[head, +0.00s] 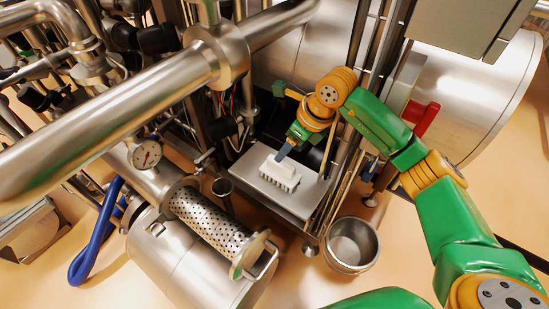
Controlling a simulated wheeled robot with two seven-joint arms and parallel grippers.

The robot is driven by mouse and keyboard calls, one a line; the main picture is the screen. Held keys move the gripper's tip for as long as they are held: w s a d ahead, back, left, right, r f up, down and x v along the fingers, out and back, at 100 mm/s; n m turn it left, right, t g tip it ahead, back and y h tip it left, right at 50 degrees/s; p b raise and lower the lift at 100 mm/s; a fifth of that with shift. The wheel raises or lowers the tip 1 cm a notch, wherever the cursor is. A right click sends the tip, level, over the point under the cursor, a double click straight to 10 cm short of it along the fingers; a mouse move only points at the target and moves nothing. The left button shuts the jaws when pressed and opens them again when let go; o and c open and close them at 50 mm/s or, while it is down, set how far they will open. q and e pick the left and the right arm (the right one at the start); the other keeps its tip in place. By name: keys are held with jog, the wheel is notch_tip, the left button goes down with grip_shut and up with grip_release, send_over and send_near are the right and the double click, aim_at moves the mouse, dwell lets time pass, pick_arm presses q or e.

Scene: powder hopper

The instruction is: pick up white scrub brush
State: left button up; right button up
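The white scrub brush (280,174) lies on a flat metal platform (299,204) near the middle of the head view, its bristles along the near side. My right gripper (283,153) reaches down from above and behind it. Its grey fingertips are right at the brush's upper edge, and they overlap it in the picture. I cannot tell whether they touch it or how far apart they are. My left gripper is not in view.
A perforated metal cylinder (207,222) and a large steel drum lie left of the platform. A steel bucket (351,244) stands on the floor at its near right. Vertical posts (350,150) stand close on the platform's right. A thick pipe (110,105) crosses the upper left.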

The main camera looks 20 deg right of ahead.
aim_at(282, 163)
jog(key=shift+s+a+f, duration=0.25)
jog(key=shift+s+f, duration=0.1)
jog(key=shift+f, duration=0.2)
jog(key=shift+s+a+f, duration=0.25)
jog(key=shift+s+f, duration=0.05)
jog(key=shift+f, duration=0.25)
jog(key=x, duration=0.3)
jog(key=shift+s, duration=0.1)
jog(key=shift+w+a+f, duration=0.1)
jog(key=shift+w+f, duration=0.15)
jog(key=shift+f, duration=0.1)
jog(key=shift+s+r, duration=0.1)
jog(key=shift+s, duration=0.05)
jog(key=c, duration=0.4)
grip_shut()
